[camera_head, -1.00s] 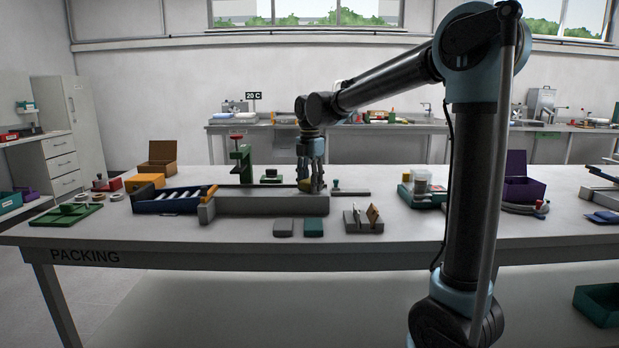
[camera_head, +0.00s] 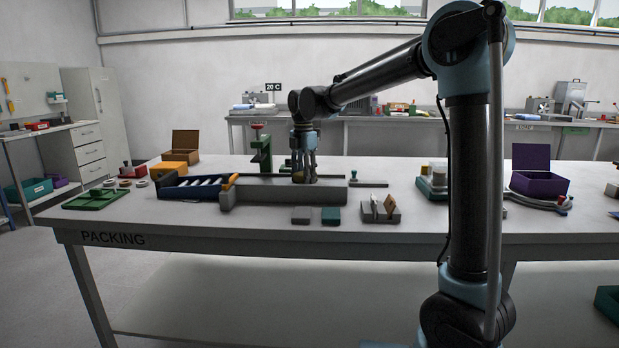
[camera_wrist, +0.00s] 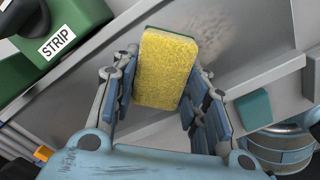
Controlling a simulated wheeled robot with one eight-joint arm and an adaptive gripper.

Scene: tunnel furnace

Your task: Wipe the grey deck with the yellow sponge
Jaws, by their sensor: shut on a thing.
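The yellow sponge (camera_wrist: 165,68) with a green edge is between the fingers of my gripper (camera_wrist: 155,105) in the wrist view. The fingers are shut on its two sides. In the head view my gripper (camera_head: 304,176) points down over the grey deck (camera_head: 275,194), a long low unit on the packing table; the sponge is mostly hidden there. In the wrist view the deck (camera_wrist: 238,62) runs below and beyond the sponge, with a dark smudge (camera_wrist: 215,38) near the sponge's far end. I cannot tell whether the sponge touches the deck.
A green press (camera_head: 262,150) stands behind the deck, and a green block marked STRIP (camera_wrist: 65,38) is close left in the wrist view. A blue tray with rollers (camera_head: 197,188) adjoins the left end. Small blocks (camera_head: 331,216) and a slotted holder (camera_head: 380,213) sit in front.

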